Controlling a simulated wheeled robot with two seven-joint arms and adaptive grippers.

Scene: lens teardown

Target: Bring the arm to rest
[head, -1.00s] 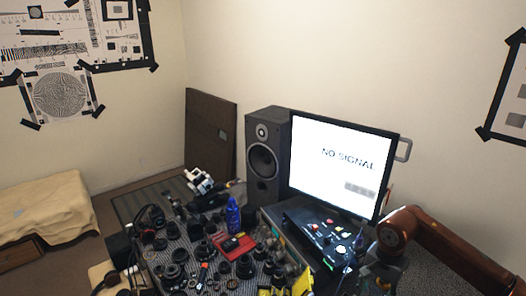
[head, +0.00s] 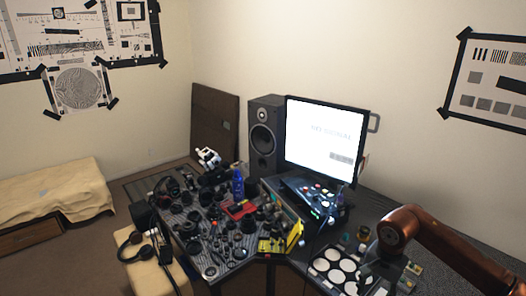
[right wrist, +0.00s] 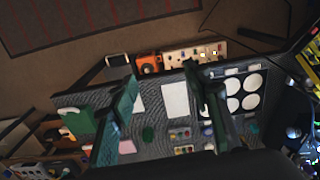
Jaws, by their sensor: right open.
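My right arm (head: 440,240) comes in from the right edge of the head view, brown-orange and bent down over the desk. Its gripper (head: 371,272) hangs low near a tray with white discs and is small and partly unclear there. The gripper is open and nothing shows between the fingers. My left arm and left gripper are not in view.
The desk (head: 465,265) holds a white-disc tray (head: 337,270), also seen in the right wrist view (right wrist: 240,92), a monitor (head: 325,145), a speaker (head: 266,140), a blue bottle (head: 238,184) and many crowded lens parts. Headphones (head: 131,246) lie on a stool at left.

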